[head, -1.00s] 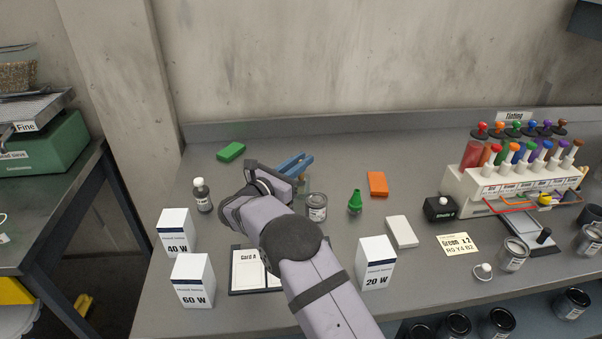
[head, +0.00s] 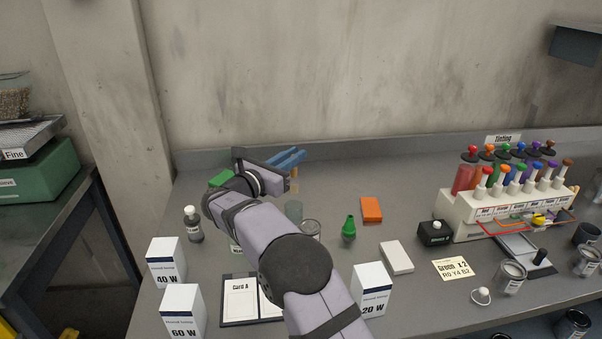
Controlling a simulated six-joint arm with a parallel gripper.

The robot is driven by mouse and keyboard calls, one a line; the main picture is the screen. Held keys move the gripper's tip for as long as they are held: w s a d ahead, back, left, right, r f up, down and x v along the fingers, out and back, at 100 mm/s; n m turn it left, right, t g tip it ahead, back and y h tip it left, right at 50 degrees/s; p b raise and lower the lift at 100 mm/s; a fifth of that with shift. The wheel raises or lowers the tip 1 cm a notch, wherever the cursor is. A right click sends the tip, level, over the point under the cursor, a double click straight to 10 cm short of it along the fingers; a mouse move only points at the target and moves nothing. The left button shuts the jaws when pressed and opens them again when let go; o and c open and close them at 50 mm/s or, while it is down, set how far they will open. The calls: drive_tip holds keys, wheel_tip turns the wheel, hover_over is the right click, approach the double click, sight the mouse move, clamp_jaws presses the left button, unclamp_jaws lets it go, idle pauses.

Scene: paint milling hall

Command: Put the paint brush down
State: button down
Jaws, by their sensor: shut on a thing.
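My gripper (head: 289,158), with blue fingers, is raised above the back middle of the bench and is shut on the paint brush (head: 294,184). Only a short tan, upright piece of the brush shows, below the fingers; the rest is hidden. A small clear jar (head: 293,211) stands on the bench below the brush. The brush appears above the jar; I cannot tell whether its lower end is clear of the rim. A grey tin (head: 311,228) stands beside the jar, partly behind my arm.
A green block (head: 219,178) and dark bottle (head: 193,224) are left of my arm. A green cone-topped bottle (head: 348,229), orange block (head: 371,210) and white block (head: 396,257) are right. Lamp boxes (head: 371,290) and a card (head: 239,300) are in front. The bench back is clear.

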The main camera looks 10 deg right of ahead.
drive_tip(key=s+d+r+m+g+h+b, duration=0.1)
drive_tip(key=d, duration=0.7)
drive_tip(key=s+d+r+m+g+h, duration=0.1)
drive_tip(key=d+r+g, duration=0.1)
drive_tip(key=d, duration=0.5)
drive_tip(key=w+a+f+n+t+y+p, duration=0.1)
drive_tip(key=w+a+f+n+t+y, duration=0.1)
drive_tip(key=f, duration=1.1)
drive_tip(key=shift+w+t, duration=0.5)
drive_tip(key=shift+f, duration=0.1)
drive_tip(key=shift+f, duration=0.15)
drive_tip(key=c, duration=1.7)
unclamp_jaws()
drive_tip(key=shift+c, duration=0.2)
